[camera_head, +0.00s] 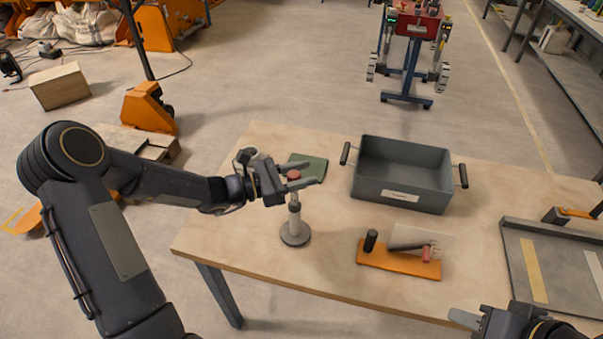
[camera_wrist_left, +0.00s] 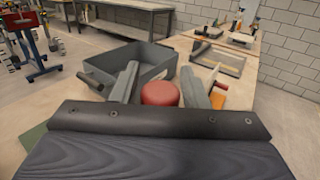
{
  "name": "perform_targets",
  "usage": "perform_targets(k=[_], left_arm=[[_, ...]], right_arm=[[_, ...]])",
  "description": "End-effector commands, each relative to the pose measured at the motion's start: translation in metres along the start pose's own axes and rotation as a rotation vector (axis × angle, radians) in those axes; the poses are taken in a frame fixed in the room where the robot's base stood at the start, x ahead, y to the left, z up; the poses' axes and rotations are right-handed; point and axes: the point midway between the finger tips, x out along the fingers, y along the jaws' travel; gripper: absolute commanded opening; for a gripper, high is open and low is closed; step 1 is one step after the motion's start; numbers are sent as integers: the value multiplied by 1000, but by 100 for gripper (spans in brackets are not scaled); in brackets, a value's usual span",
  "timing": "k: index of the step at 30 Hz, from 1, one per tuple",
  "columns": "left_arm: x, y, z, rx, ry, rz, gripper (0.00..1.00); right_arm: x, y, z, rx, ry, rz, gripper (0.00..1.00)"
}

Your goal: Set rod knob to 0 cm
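A grey stand with a round base and upright post (camera_head: 295,228) is on the wooden table, left of centre. A red knob (camera_head: 293,174) tops its rod. My left gripper (camera_head: 302,176) is at knob height with a finger on either side of it. In the left wrist view the red knob (camera_wrist_left: 160,93) sits between the two grey fingers (camera_wrist_left: 160,86), with small gaps visible; the fingers look open. I cannot read any scale on the rod. My right gripper (camera_head: 474,320) is partly in view at the bottom right edge; its opening is cut off.
A grey bin (camera_head: 402,200) with black handles stands behind and right of the stand. An orange board (camera_head: 398,262) with a black peg and a red piece lies to the right. A green pad (camera_head: 309,168) lies behind the stand. A grey-framed tray (camera_head: 515,262) is at the far right.

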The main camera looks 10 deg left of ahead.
Motion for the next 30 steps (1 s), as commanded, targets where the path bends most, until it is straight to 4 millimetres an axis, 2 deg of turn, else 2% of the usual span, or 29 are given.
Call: perform_targets(k=[1, 9, 15, 17, 24, 30], left_arm=[[0, 0, 0, 0, 0, 0, 34], [0, 0, 0, 0, 0, 0, 0], [0, 0, -4, -1, 1, 0, 0], [0, 0, -11, -1, 1, 0, 0], [0, 0, -52, -1, 2, 0, 0], [-1, 0, -58, -2, 7, 1, 0]], right_arm=[[0, 0, 0, 0, 0, 0, 36], [0, 0, 0, 0, 0, 0, 36], [3, 1, 2, 0, 0, 0, 36], [8, 4, 4, 0, 0, 0, 36], [36, 17, 18, 0, 0, 0, 36], [38, 17, 19, 0, 0, 0, 36]])
